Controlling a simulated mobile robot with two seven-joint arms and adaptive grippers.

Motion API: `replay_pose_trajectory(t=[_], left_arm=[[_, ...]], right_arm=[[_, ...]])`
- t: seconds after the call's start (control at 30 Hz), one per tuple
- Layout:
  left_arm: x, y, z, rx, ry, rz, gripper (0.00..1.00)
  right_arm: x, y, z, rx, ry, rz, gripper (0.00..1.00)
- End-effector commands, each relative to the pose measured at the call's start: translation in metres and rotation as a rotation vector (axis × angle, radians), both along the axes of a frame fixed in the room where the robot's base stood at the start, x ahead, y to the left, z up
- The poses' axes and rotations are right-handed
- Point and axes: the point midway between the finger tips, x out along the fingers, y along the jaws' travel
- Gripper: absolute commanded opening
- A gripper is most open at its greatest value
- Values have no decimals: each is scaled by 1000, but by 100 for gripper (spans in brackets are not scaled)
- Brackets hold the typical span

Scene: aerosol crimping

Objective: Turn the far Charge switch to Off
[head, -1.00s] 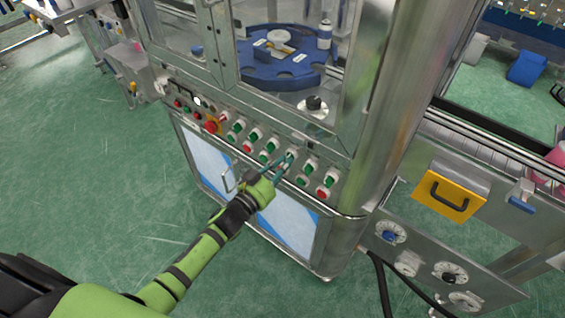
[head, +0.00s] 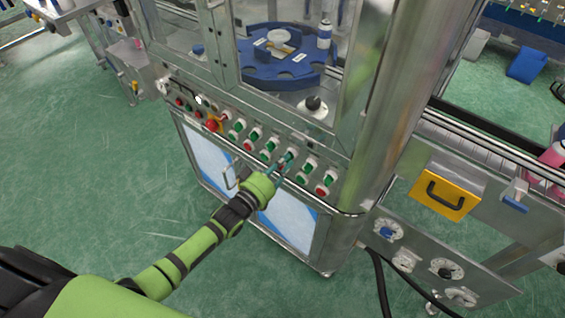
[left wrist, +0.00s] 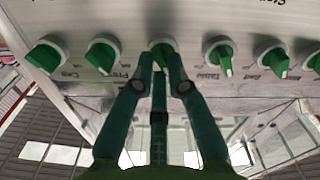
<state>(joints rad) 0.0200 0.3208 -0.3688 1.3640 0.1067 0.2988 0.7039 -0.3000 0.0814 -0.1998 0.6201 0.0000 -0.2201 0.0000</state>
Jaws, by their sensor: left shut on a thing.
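The control panel (head: 215,128) on the steel machine carries a row of green rotary switches with white collars. My left gripper (head: 279,170) reaches it from the lower left. In the left wrist view its two dark teal fingers (left wrist: 162,68) are closed on either side of one green switch (left wrist: 161,48), which they partly cover. Green switches sit on both sides of it, one to the left (left wrist: 103,54) and one to the right (left wrist: 220,54). Their pointers stand at different angles. The labels are cut off or blurred, and I cannot read which is Charge. My right gripper is out of view.
Red buttons (head: 321,190) lie below the green switches. A red stop knob (head: 212,125) is at the panel's left. A steel rail (head: 300,196) runs under the panel. A blue turntable (head: 260,66) stands behind the machine's window. A yellow handled box (head: 444,194) is at the right.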

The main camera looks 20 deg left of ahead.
Motion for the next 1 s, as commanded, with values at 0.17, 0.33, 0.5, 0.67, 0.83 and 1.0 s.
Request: replay_pose_trajectory(t=[0.17, 0.33, 0.5, 0.67, 0.83, 1.0], left_arm=[[0, 0, -1, -29, 13, 0, 0], [0, 0, -1, -39, 17, 1, 0], [-1, 0, -1, -39, 18, 0, 0], [-1, 0, -1, -39, 18, 0, 40], [0, 0, -1, -38, 16, 0, 40], [-1, 0, 0, -37, 15, 0, 40]], right_arm=[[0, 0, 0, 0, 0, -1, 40], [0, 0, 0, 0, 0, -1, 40], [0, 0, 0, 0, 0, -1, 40], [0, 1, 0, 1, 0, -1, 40], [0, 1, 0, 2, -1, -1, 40], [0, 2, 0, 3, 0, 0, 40]])
